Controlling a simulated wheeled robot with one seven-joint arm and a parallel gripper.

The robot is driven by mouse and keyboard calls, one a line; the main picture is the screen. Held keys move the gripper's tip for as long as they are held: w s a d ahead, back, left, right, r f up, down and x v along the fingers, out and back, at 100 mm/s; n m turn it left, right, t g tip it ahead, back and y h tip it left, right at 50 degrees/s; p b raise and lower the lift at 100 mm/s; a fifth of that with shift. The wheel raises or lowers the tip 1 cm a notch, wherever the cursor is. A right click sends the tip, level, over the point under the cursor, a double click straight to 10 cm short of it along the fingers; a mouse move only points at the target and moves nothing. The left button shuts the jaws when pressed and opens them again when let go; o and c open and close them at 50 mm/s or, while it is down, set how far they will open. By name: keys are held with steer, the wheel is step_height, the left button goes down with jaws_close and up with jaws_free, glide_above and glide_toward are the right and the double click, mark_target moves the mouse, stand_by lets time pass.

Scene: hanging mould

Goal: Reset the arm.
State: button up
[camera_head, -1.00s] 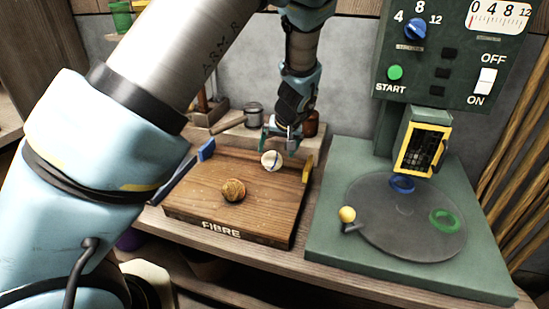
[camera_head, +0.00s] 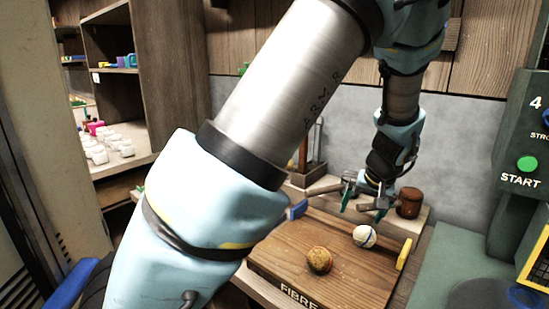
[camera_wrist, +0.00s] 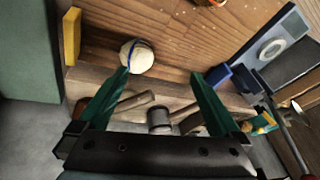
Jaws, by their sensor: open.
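My gripper (camera_head: 362,200) hangs above the back edge of the wooden board marked FIBRE, with its green fingers apart and nothing between them. In the wrist view my gripper's fingers (camera_wrist: 160,85) are spread wide. A white ball with a blue line (camera_head: 364,236) lies on the board, just in front of the gripper; it also shows in the wrist view (camera_wrist: 137,56). A brown ball (camera_head: 319,260) lies on the board to its left and nearer. Neither ball touches the fingers.
The FIBRE board (camera_head: 345,278) has a yellow block (camera_head: 404,254) at its right and a blue one (camera_head: 298,210) at its left. A brown jar (camera_head: 409,202) stands behind it. The green machine (camera_head: 520,165) is at the right. Shelves with small pots (camera_head: 108,150) stand at the left.

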steer(key=a+r+n+g, duration=0.2)
steer(key=a, duration=1.4)
steer(key=s+a+r, duration=0.1)
steer(key=s+a, duration=0.2)
steer(key=a, duration=0.5)
steer(key=s+a+r+n, duration=0.1)
steer(key=s+a, duration=0.3)
steer(key=a, duration=0.4)
steer(key=shift+s+a+g+h, duration=0.15)
steer(key=shift+a+g+h, duration=0.15)
steer(key=shift+g, duration=0.1)
